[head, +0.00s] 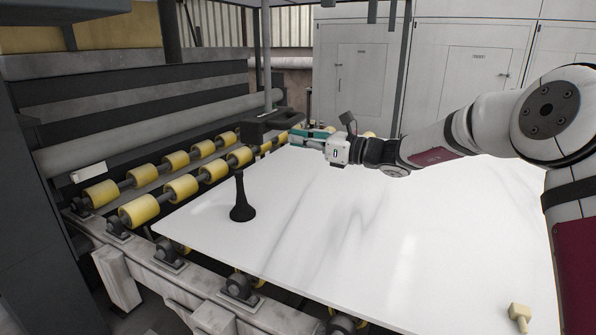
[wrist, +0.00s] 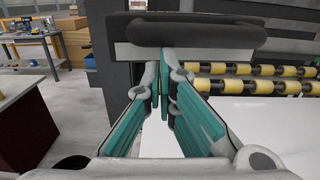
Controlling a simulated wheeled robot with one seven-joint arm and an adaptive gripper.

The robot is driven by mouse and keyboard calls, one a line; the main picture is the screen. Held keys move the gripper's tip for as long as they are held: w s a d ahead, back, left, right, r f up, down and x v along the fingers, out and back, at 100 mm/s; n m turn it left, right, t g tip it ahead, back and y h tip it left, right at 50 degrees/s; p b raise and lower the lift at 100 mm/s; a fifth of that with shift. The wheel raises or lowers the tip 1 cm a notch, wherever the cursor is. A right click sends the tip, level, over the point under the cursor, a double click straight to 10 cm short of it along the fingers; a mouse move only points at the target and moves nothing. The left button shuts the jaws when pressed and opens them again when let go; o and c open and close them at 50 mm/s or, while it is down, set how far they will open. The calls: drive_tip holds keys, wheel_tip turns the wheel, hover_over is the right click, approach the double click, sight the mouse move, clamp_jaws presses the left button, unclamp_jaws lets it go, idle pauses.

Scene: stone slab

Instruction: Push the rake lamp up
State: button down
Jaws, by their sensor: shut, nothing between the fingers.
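The rake lamp (head: 272,124) is a dark, bar-shaped housing on a vertical post, hanging over the far left edge of the white slab (head: 340,215). In the wrist view the lamp (wrist: 195,32) spans the top, with a rounded dark bar across its front and a pale strip below. My gripper (head: 297,136) reaches in from the right, level with the lamp's right end. In the wrist view its teal-padded fingers (wrist: 164,62) are closed together and empty, their tips at the lamp's lower edge. I cannot tell whether they touch it.
A black, flared-base object (head: 242,208) stands on the slab's left part. A small cream block-like tool (head: 519,313) lies at the front right. Yellow rollers (head: 182,188) line the left side. White cabinets (head: 362,75) stand behind. The slab's middle is clear.

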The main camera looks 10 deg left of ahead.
wheel_tip(320, 180, up, 16)
drive_tip(key=p, duration=0.2)
drive_tip(key=shift+r, duration=0.15)
drive_tip(key=v, duration=1.2)
drive_tip(key=s+a+f+n+g+h, duration=0.1)
drive_tip(key=s+f+n+h, duration=0.35)
drive_tip(key=s, duration=0.45)
drive_tip(key=s+a+f+n+g+h, duration=0.1)
drive_tip(key=s+f+n+g+h, duration=0.15)
drive_tip(key=s+f+n, duration=0.4)
drive_tip(key=s+d+f+n+h, duration=0.2)
drive_tip(key=s+d, duration=0.4)
drive_tip(key=s, duration=0.3)
drive_tip(key=s+d+f+n+t+h, duration=0.1)
drive_tip(key=s+d+f+n+h, duration=0.2)
drive_tip(key=s, duration=0.6)
drive_tip(key=s+d+f+n+t+h, duration=0.1)
drive_tip(key=s+d+f+n+h, duration=0.2)
drive_tip(key=s+d, duration=0.6)
drive_tip(key=n+h, duration=0.2)
drive_tip(key=shift+s+d+n, duration=0.2)
drive_tip(key=shift+d+n, duration=0.2)
